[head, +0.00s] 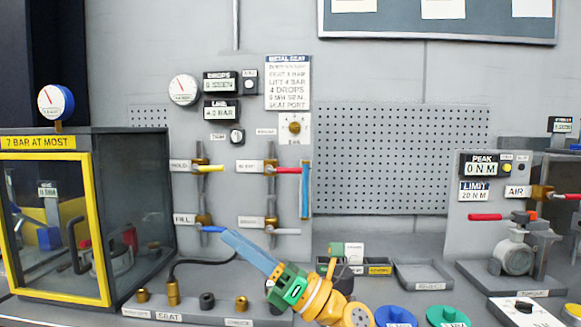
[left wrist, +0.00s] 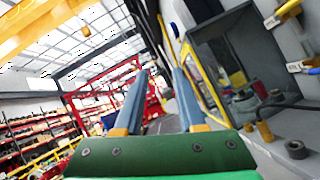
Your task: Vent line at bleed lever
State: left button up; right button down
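The valve panel (head: 230,120) carries several levers: yellow (head: 208,168) beside HOLD, red (head: 287,170), blue (head: 212,229) beside FILL, and grey (head: 286,232). The labels beside the red and grey levers are too small to read surely, so I cannot tell which is the bleed lever. My left gripper (head: 226,236) is in front of the panel, its fingers overlapping the blue lever's end in the head view. In the left wrist view its fingers (left wrist: 160,85) stand apart with nothing between them; the blue lever (left wrist: 295,67) is off to the right. My right gripper is not in view.
A yellow-framed clear box (head: 95,220) stands left of the panel. A dark hose (head: 195,262) runs over the fittings base below. A pegboard (head: 380,160) is behind. An empty grey tray (head: 425,273) and a torque bench (head: 515,250) are to the right.

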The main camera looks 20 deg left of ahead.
aim_at(269, 169)
jog(key=i, duration=1.65)
